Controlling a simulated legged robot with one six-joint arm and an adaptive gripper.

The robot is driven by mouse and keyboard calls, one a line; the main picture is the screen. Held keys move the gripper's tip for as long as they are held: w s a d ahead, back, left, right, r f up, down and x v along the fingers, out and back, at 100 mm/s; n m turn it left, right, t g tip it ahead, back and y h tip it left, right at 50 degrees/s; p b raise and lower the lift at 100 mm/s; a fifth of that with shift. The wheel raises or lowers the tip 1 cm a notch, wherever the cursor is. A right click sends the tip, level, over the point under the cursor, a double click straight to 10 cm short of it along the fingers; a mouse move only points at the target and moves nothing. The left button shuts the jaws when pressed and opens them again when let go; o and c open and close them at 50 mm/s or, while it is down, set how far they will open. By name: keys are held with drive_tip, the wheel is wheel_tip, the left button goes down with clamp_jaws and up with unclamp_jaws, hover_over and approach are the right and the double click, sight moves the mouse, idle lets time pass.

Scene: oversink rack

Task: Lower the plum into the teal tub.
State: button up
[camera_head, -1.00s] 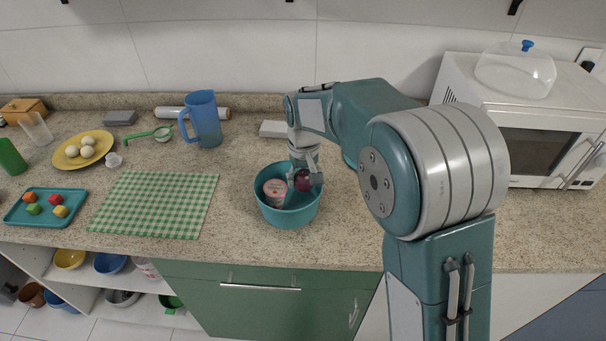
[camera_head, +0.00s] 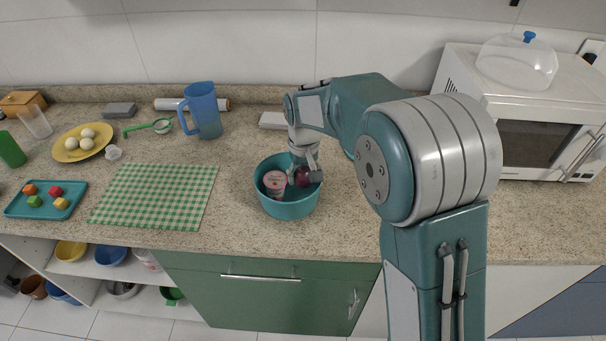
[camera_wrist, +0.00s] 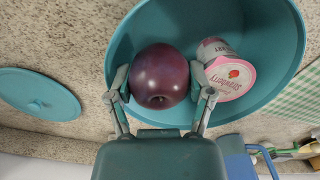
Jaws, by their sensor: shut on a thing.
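The plum (camera_wrist: 159,76) is dark purple and sits between the two fingers of my gripper (camera_wrist: 160,92), which is shut on it. In the head view the plum (camera_head: 302,177) shows at the right side of the tub's opening, partly hidden by my gripper (camera_head: 306,175). The teal tub (camera_head: 288,210) is round and stands on the counter; its wall also shows in the wrist view (camera_wrist: 262,22). A pink and white strawberry yogurt cup (camera_wrist: 230,70) is inside the tub, beside the plum. I cannot tell whether the plum touches the tub's floor.
A teal round lid (camera_wrist: 38,94) lies on the counter near the tub. A green checked cloth (camera_head: 155,197) lies left of the tub. A blue pitcher (camera_head: 202,112) stands behind. A white microwave (camera_head: 540,130) is at the right.

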drive_tip(key=shift+f, duration=0.5)
idle(0.4)
drive_tip(key=o, duration=1.1)
